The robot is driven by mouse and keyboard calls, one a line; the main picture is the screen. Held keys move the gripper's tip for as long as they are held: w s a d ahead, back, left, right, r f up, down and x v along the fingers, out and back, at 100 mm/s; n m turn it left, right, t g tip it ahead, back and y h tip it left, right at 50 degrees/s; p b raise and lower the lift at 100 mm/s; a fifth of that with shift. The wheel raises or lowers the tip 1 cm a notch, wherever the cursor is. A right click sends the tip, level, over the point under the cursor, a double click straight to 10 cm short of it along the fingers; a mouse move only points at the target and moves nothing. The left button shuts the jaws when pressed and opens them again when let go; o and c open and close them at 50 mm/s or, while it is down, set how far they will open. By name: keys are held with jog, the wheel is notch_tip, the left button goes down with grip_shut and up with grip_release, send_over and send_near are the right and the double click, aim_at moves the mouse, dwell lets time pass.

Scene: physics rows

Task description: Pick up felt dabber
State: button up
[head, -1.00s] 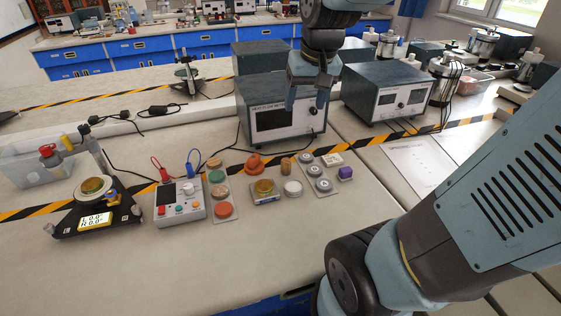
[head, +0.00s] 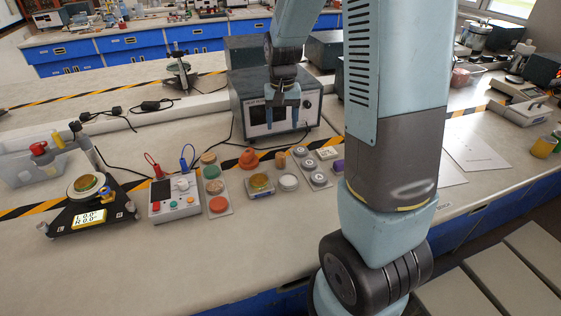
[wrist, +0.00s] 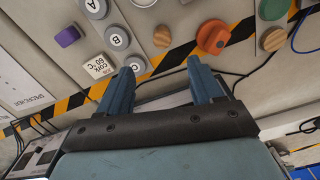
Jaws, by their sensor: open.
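No label marks a felt dabber, and I cannot tell for sure which piece it is. Candidates are an orange round piece with a raised knob (head: 249,159), also in the wrist view (wrist: 213,37), and a small purple block (head: 338,165), at upper left in the wrist view (wrist: 67,37). A small cork (head: 281,159) stands right of the orange piece; it also shows in the wrist view (wrist: 162,36). My gripper (head: 283,105) is open and empty, raised above the bench in front of the grey meter box. Its two fingers (wrist: 160,68) are apart with nothing between them.
Nearby are a tray of coloured discs (head: 218,206), a keypad device (head: 173,198), a gold-topped dish (head: 260,184), a white disc (head: 288,182) and grey lettered weights (head: 318,177). The grey meter box (head: 262,125) stands behind.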

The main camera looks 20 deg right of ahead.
aim_at(281, 154)
notch_tip(281, 154, down, 9)
jog(key=shift+w, duration=0.1)
jog(key=shift+w+a+f, duration=0.1)
jog(key=shift+a+f, duration=0.05)
jog(key=shift+f, duration=2.5)
jog(key=c, duration=1.2)
jog(key=shift+r, duration=0.1)
